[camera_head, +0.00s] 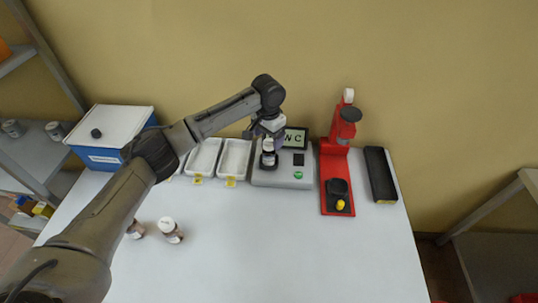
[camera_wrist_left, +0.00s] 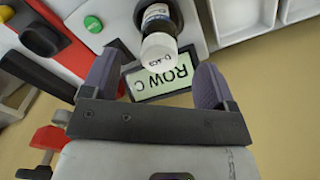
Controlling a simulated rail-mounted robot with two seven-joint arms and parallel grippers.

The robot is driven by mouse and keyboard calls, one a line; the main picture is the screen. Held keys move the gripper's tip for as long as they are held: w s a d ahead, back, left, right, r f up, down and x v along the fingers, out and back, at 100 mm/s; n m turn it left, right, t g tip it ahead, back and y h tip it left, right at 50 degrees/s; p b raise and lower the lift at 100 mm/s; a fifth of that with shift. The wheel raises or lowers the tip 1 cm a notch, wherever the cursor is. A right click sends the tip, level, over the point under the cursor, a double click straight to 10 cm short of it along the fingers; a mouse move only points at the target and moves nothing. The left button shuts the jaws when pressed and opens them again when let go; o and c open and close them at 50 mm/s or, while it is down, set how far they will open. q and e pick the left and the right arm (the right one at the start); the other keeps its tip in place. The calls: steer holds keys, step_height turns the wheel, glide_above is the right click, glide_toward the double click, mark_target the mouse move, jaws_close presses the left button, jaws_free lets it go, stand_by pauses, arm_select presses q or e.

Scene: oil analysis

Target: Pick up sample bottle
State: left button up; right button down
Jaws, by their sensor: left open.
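A dark sample bottle with a white cap and a white label (camera_head: 268,157) stands on the grey device (camera_head: 296,179), whose screen shows "ROW C". In the left wrist view the bottle (camera_wrist_left: 159,47) shows cap towards the camera. My left gripper (camera_head: 269,130) is open just above and behind the bottle. In the wrist view its two fingers (camera_wrist_left: 158,68) are spread wide, with the cap in the gap and no finger seen touching it. Two more sample bottles stand on the table at front left, one (camera_head: 171,231) and another (camera_head: 135,229) partly behind my arm. My right gripper is out of view.
White trays (camera_head: 235,157) with yellow tabs lie left of the device. A red stand (camera_head: 336,175) and a black tray (camera_head: 380,175) are to its right. A blue box with white lid (camera_head: 110,125) is at back left. The table's front middle is clear.

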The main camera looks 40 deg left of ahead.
mark_target(269, 149)
arm_select(q)
steer(key=shift+w+f+b, duration=0.15)
steer(key=shift+f+b, duration=0.4)
steer(key=shift+f, duration=2.75)
steer(key=c, duration=1.1)
steer(key=shift+r, duration=0.1)
steer(key=shift+r, duration=0.1)
